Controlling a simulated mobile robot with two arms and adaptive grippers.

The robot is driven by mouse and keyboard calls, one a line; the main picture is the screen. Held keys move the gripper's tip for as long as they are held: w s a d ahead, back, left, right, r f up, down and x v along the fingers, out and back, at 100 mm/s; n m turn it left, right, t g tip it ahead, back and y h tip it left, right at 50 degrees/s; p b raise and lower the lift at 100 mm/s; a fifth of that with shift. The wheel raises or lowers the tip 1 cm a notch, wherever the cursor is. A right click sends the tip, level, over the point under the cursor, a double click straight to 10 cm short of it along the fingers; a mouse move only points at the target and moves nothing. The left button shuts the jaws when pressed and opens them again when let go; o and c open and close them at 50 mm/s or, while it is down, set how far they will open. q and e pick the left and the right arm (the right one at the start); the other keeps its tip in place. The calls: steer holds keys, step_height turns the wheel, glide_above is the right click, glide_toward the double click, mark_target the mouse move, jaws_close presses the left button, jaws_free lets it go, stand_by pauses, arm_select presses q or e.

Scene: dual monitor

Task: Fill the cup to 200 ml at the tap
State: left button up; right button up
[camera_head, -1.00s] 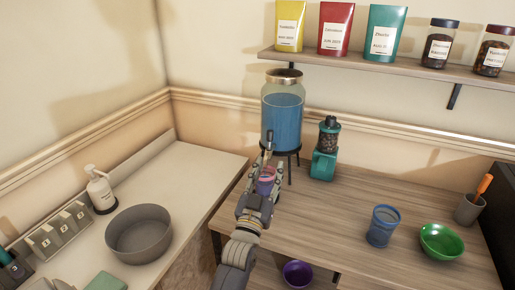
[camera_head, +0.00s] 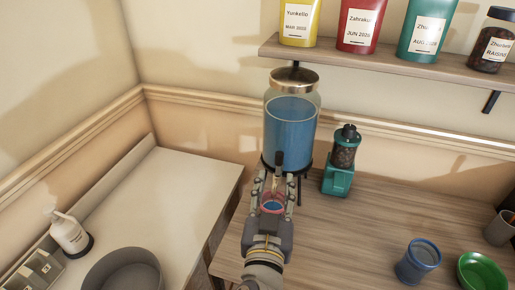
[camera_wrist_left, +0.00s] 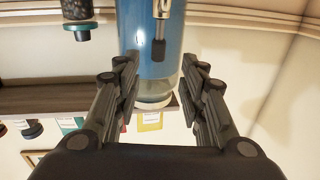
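The glass dispenser (camera_head: 291,130) holds blue liquid and stands on a black stand. Its tap has a black lever (camera_head: 279,160), which also shows in the left wrist view (camera_wrist_left: 158,50). A cup with a pink-red rim (camera_head: 272,209) shows below the tap, between my fingers in the head view. Its inside looks bluish; no level can be read, and its lower part is hidden. My left gripper (camera_head: 271,184) is open, its fingers apart on either side of the lever in the picture. My right gripper is not in view.
A teal grinder (camera_head: 338,178) stands right of the dispenser. A blue cup (camera_head: 418,261) and a green bowl (camera_head: 480,273) are at the front right. A shelf (camera_head: 390,67) with bags and jars is above. Wooden counter between the grinder and blue cup is clear.

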mark_target(279, 160)
arm_select(q)
steer(key=w, duration=0.2)
steer(key=w+d+p, duration=0.1)
steer(key=shift+w+r, duration=0.2)
steer(key=shift+w, duration=0.2)
steer(key=w, duration=0.3)
steer(key=w+p, duration=0.1)
steer(key=shift+w+d+f, duration=0.15)
steer(key=shift+w+d, duration=0.05)
steer(key=shift+d, duration=0.05)
steer(key=shift+w+d, duration=0.2)
steer(key=shift+w, duration=0.75)
jaws_close()
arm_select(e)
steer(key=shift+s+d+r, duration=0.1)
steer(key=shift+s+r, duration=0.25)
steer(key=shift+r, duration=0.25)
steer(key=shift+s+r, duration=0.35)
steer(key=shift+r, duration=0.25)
